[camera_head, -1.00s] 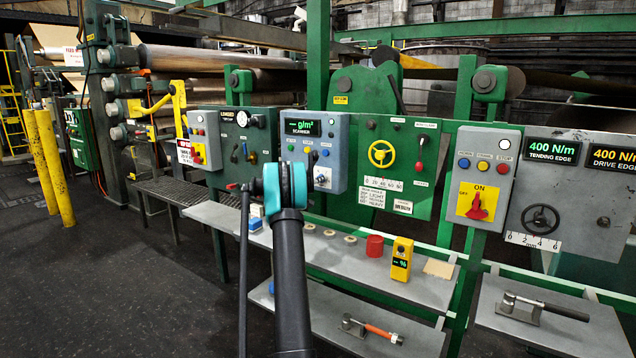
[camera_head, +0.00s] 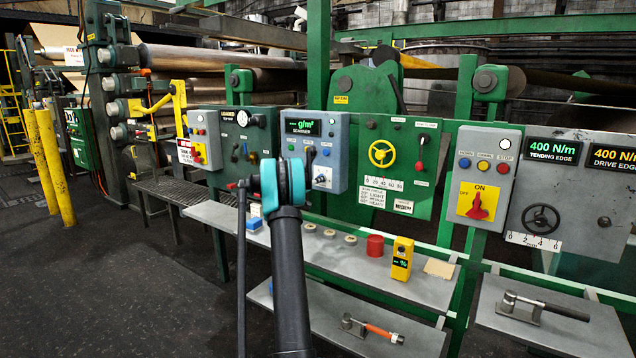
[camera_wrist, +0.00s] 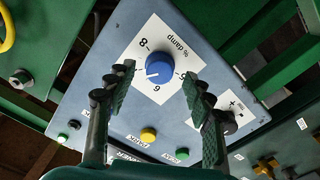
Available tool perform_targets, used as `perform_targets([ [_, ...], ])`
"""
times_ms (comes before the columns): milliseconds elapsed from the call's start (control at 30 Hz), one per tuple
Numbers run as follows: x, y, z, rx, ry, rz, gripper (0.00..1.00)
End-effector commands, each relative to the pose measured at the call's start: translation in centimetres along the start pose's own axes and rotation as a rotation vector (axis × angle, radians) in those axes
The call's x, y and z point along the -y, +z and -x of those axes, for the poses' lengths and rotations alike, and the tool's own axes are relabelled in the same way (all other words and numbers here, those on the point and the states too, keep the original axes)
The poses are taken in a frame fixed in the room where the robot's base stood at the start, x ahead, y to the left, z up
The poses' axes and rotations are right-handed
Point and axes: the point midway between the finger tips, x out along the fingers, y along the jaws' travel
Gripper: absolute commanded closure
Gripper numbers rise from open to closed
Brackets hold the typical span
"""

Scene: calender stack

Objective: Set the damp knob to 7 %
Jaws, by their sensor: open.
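In the head view the knob (camera_head: 322,179) is small, on the grey scanner box (camera_head: 300,128). My gripper (camera_wrist: 157,76) is open, its two dark fingers on either side of the knob in the picture, with visible gaps. I cannot tell how far they are from the panel.
Below the knob on the panel are a yellow button (camera_wrist: 148,135), a green button (camera_wrist: 182,154) and a black knob (camera_wrist: 229,124) at the right. A shelf (camera_head: 340,262) with a red cylinder (camera_head: 375,246) and a yellow meter (camera_head: 402,258) lies below the boxes.

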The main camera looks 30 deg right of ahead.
Motion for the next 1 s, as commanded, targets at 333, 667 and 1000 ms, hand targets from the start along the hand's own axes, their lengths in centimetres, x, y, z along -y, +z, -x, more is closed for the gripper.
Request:
perform_targets([
  [333, 0.1, 0.0, 7.1, -0.001, -0.002, 0.000, 0.47],
  [667, 0.0, 0.1, 9.8, 0.000, -0.001, 0.000, 0.47],
  [1000, 0.1, 0.1, 9.9, 0.000, -0.001, 0.000, 0.47],
])
